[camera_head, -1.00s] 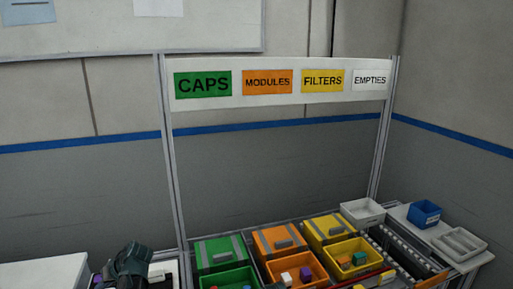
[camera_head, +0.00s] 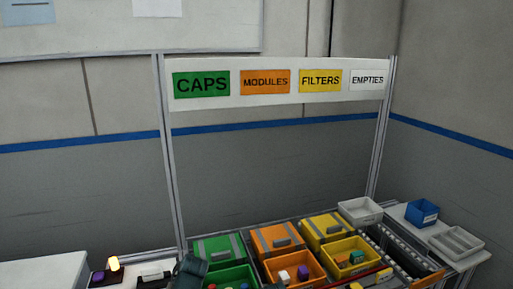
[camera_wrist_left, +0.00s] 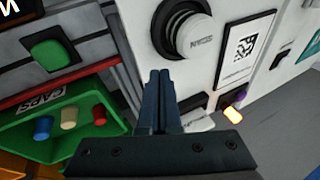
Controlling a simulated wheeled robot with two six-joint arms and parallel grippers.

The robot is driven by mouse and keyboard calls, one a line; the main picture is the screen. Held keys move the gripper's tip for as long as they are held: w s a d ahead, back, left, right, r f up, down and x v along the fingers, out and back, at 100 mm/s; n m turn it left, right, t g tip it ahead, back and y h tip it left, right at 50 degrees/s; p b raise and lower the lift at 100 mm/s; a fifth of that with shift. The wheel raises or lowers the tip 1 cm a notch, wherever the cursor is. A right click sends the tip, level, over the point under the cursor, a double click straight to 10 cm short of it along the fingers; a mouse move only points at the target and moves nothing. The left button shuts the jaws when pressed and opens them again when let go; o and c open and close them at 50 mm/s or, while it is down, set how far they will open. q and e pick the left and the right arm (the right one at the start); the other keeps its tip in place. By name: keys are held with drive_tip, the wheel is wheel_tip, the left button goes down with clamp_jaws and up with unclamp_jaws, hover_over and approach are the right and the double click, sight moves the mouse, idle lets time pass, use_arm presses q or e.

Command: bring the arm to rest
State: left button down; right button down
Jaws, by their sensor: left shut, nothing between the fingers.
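My left gripper (camera_head: 190,268) is dark and sits low in the head view, beside the green bin's left edge. In the left wrist view its two fingers (camera_wrist_left: 160,76) are pressed together with nothing between them. Beyond the fingers is a pale panel with a black-ringed round part (camera_wrist_left: 184,32) and a code label (camera_wrist_left: 245,48). My right gripper does not show in either view.
A green bin (camera_wrist_left: 25,147) with blue, tan and red pieces lies left of the fingers. Orange (camera_head: 275,268) and yellow (camera_head: 325,258) bins stand to the right. A lit lamp (camera_head: 114,264) stands at the left. A white box (camera_head: 360,211) stands at the back right.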

use_arm(q)
drive_tip(key=s+d+f+m+h, duration=0.1)
drive_tip(key=s+d+m, duration=0.2)
drive_tip(key=s+d, duration=0.3)
drive_tip(key=s+d+f+m+g+h, duration=0.1)
drive_tip(key=s+d, duration=0.4)
drive_tip(key=d, duration=0.8)
drive_tip(key=shift+s+m+g+h, duration=0.3)
drive_tip(key=shift+s+m+h, duration=0.1)
drive_tip(key=shift+m+h, duration=0.5)
